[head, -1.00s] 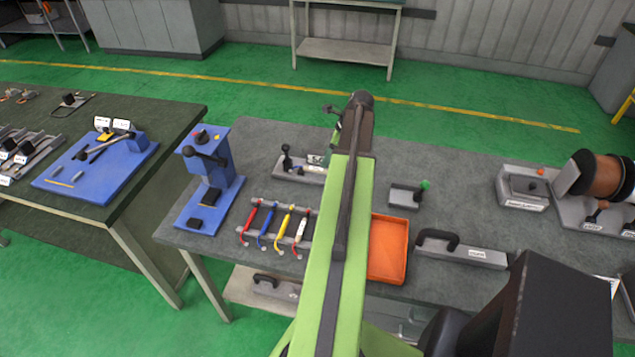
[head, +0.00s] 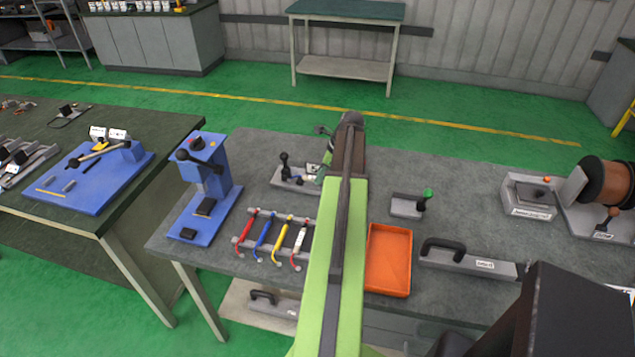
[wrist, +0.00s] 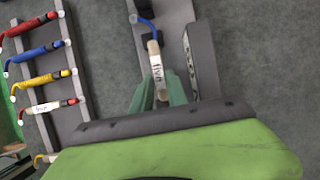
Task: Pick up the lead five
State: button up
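The lead five, a white tube marked "five" (wrist: 156,65) with a blue wire at its far end, lies along a grey fixture (wrist: 170,20) in the wrist view. My gripper (wrist: 160,80) has its green fingers on either side of the lead's near part. They look parted with the lead between them; whether they touch it is unclear. In the head view my arm hides most of the gripper and the lead. The fixture shows there (head: 288,180) with a black-knobbed lever, just left of my arm.
An orange tray (head: 388,260), a green-knobbed block (head: 410,206) and a grey handled bar (head: 468,262) lie right of my arm.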

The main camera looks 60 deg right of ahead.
grip_shut()
